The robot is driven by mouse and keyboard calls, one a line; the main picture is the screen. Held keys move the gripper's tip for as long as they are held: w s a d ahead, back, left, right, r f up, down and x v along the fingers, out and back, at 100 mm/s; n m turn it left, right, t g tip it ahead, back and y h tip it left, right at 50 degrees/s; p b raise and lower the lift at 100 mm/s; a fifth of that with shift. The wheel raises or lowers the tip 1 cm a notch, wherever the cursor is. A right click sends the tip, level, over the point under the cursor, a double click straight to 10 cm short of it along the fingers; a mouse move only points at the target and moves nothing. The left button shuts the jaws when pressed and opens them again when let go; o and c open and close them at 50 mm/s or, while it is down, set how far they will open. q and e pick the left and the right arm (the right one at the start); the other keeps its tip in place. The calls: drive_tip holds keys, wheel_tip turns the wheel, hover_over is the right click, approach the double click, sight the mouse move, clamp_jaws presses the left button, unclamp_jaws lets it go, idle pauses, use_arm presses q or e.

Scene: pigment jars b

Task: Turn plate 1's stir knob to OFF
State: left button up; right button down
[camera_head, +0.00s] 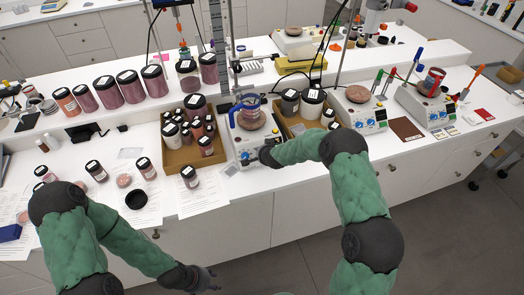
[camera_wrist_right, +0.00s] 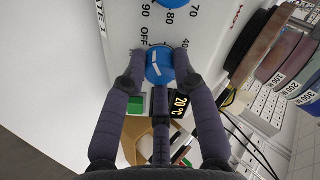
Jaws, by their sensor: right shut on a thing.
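Plate 1 (camera_head: 238,150) is a white hot plate in the middle of the bench, with a beaker (camera_head: 250,112) on top. My right gripper (camera_head: 268,157) is at its front panel. In the right wrist view, that gripper (camera_wrist_right: 160,72) is shut on a blue stir knob (camera_wrist_right: 158,62), one finger on each side. The knob has a white mark, and the printed OFF lies just above it; the exact pointer direction is hard to tell. In the head view the fingers largely hide the knob. My left gripper (camera_head: 212,280) is open and empty, below the bench front.
Another blue knob (camera_wrist_right: 172,3) and a 20 °C display (camera_wrist_right: 180,105) are on the same panel. Wooden trays of jars stand at left (camera_head: 180,158) and right (camera_head: 294,125) of the plate. Another hot plate (camera_head: 362,112) stands farther right. A lone jar (camera_head: 190,177) stands near the front edge.

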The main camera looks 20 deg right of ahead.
drive_tip(key=shift+n+p, duration=0.3)
drive_tip(key=shift+n, duration=0.3)
drive_tip(key=c, duration=1)
unclamp_jaws()
drive_tip(key=shift+a, duration=0.1)
drive_tip(key=shift+s, duration=0.1)
drive_tip(key=shift+s+r, duration=0.1)
drive_tip(key=shift+r, duration=0.1)
drive_tip(key=v, duration=1.1)
drive_tip(key=shift+s+r, duration=0.1)
drive_tip(key=shift+s, duration=0.1)
